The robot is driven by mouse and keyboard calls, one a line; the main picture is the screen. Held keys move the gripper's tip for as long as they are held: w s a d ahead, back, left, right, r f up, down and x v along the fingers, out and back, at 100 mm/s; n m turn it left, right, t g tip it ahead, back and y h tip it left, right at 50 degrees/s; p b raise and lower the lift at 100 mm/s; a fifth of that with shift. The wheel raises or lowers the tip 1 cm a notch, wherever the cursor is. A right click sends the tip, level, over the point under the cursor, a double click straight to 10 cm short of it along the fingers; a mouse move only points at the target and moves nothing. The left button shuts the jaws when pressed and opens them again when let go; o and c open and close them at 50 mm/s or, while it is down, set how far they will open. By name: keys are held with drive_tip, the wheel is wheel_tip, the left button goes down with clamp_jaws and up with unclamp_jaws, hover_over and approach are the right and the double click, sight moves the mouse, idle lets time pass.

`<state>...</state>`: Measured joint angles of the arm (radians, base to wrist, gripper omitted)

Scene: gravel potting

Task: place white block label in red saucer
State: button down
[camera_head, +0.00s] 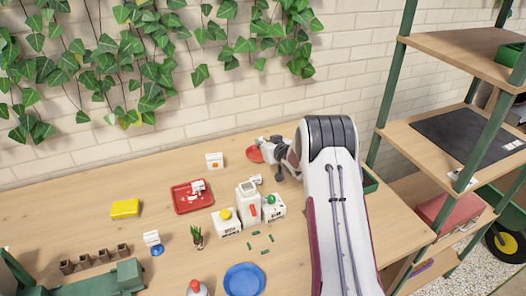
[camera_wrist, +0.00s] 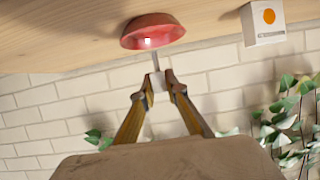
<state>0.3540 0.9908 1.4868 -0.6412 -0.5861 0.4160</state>
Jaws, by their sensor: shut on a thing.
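The red saucer (camera_head: 254,154) stands on the table at the far side, beside my gripper; in the wrist view, which looks upside down, the saucer (camera_wrist: 152,28) is at the top against the wood. My gripper (camera_wrist: 158,80) is shut on the white block label (camera_wrist: 156,83). The label's thin grey stem points toward the saucer, and its end seems to reach the rim or inside; a small white spot shows there. Whether it touches the saucer I cannot tell. In the head view my gripper (camera_head: 265,147) partly covers the saucer, and the label is hard to make out.
A white box with an orange dot (camera_head: 215,160) stands left of the saucer; it also shows in the wrist view (camera_wrist: 264,20). A red tray (camera_head: 178,205), white canisters (camera_head: 247,203), yellow block (camera_head: 125,208) and blue plate (camera_head: 244,280) lie nearer. The brick wall (camera_head: 170,135) is behind.

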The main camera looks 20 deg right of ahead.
drive_tip(key=shift+f, duration=1.85)
drive_tip(key=shift+f, duration=0.1)
drive_tip(key=c, duration=2)
unclamp_jaws()
drive_tip(key=shift+s, duration=0.1)
drive_tip(key=shift+s+r, duration=0.1)
drive_tip(key=shift+r, duration=0.15)
drive_tip(key=shift+v, duration=5.75)
